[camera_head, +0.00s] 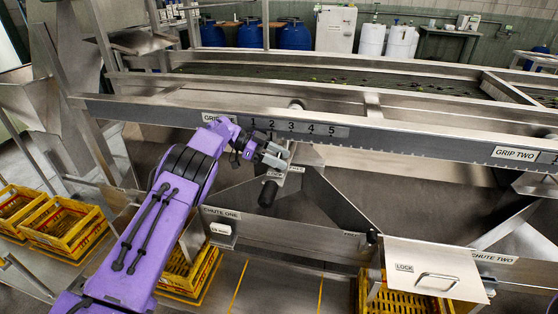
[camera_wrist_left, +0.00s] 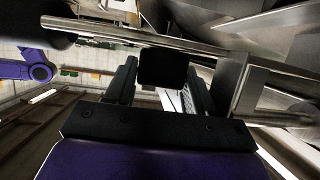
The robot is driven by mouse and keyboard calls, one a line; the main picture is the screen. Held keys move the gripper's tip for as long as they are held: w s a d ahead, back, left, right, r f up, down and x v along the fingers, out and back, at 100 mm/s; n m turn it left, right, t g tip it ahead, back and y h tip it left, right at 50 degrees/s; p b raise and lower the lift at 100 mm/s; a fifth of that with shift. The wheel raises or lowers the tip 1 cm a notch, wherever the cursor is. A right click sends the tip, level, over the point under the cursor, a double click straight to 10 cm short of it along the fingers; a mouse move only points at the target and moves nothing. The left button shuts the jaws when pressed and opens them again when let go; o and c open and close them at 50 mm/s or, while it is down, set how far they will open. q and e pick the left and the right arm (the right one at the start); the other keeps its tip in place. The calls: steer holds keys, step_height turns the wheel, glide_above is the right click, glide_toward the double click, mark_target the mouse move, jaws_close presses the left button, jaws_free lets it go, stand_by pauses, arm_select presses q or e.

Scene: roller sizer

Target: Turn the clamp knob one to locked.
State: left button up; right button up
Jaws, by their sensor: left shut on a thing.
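My left gripper (camera_head: 278,155) reaches in from the left to the front of the metal machine, just below the numbered scale plate (camera_head: 300,127). In the left wrist view, a black block-shaped knob (camera_wrist_left: 163,68) sits between the two fingers of my left gripper (camera_wrist_left: 165,85), which is shut on it. I take it for the clamp knob one. In the head view the gripper hides most of it, so its turn position cannot be read. A black cylindrical handle (camera_head: 268,193) hangs just below the gripper. My right gripper is not in view.
A long metal beam (camera_head: 400,138) runs above the gripper, with a "GRIP TWO" label at right. Angled chute plates lie below, and a "LOCK" cover (camera_head: 435,268) is at lower right. Yellow crates (camera_head: 68,225) stand at left. Blue drums (camera_head: 295,36) are at the back.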

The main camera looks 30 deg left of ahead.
arm_select(q)
steer(key=shift+m+g+b, duration=0.3)
steer(key=shift+m+g, duration=0.1)
steer(key=shift+g, duration=0.1)
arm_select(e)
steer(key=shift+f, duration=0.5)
